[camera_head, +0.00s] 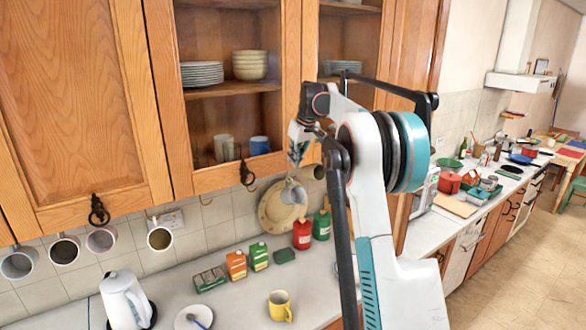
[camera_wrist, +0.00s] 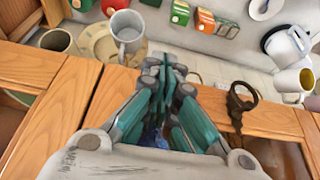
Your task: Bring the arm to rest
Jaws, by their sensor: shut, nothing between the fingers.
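My arm is raised in front of the wooden wall cabinet (camera_head: 235,175), with its white and teal links filling the middle of the head view. My gripper (camera_head: 297,155) is at the cabinet's lower door frame, partly hidden by my own arm. In the wrist view, my gripper (camera_wrist: 165,68) has its teal fingers together and holds nothing. A dark ring handle (camera_wrist: 240,108) is on the cabinet door to the right of the fingers. I cannot tell whether my gripper touches the cabinet.
Grey mugs (camera_wrist: 126,30) hang under the cabinet, close to the fingers. A round plate (camera_head: 278,207) leans on the tiles. The counter holds a white kettle (camera_head: 125,298), a yellow mug (camera_head: 280,305), cartons (camera_head: 237,265) and canisters (camera_head: 302,233). Open floor (camera_head: 530,270) is at the right.

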